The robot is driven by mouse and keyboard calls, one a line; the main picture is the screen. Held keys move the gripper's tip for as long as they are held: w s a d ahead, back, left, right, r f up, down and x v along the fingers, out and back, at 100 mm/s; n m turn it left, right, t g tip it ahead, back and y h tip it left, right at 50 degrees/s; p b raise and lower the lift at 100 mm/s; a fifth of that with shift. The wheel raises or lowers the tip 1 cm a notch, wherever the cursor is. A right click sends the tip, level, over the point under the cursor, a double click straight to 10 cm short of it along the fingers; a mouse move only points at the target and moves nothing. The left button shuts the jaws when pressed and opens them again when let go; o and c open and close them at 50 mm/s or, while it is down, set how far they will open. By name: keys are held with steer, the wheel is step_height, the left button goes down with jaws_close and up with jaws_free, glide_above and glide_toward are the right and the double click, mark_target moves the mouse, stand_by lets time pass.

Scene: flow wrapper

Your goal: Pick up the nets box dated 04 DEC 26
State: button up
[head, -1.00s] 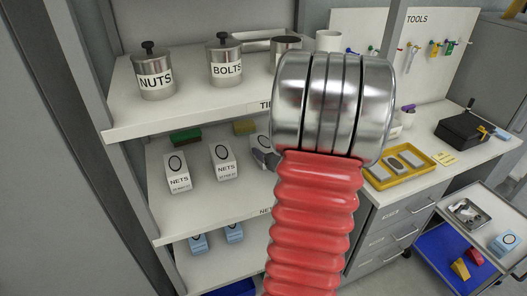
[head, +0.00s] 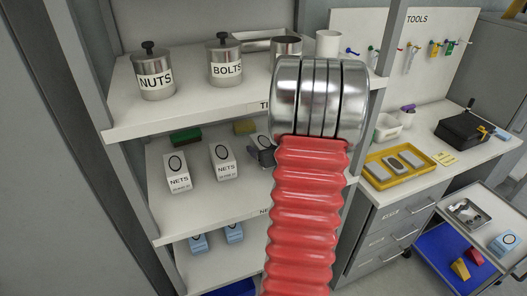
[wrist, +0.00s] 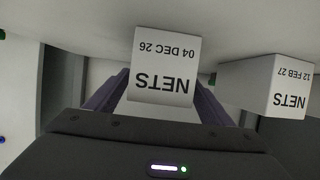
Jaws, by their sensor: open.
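The nets box dated 04 DEC 26 (wrist: 165,62) is white and shows upside down in the wrist view, its label readable. My gripper (wrist: 161,80) is open, with one purple finger on each side of this box. I cannot tell whether the fingers touch it. In the head view the box (head: 263,141) is on the middle shelf, mostly hidden by my gripper (head: 266,157) and arm. A second nets box, dated 12 FEB 27 (wrist: 266,88), stands to the right in the wrist view; it is the middle box (head: 223,162) in the head view.
Another white nets box (head: 177,172) stands at the left of the middle shelf (head: 205,205). The upper shelf (head: 190,103) with tins is close above. Blue boxes (head: 198,243) stand below.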

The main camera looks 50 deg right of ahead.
steer(key=shift+w+d+f, duration=0.2)
steer(key=shift+w+d, duration=0.05)
steer(key=shift+w, duration=0.2)
steer(key=shift+c, duration=0.5)
steer(key=c, duration=1.1)
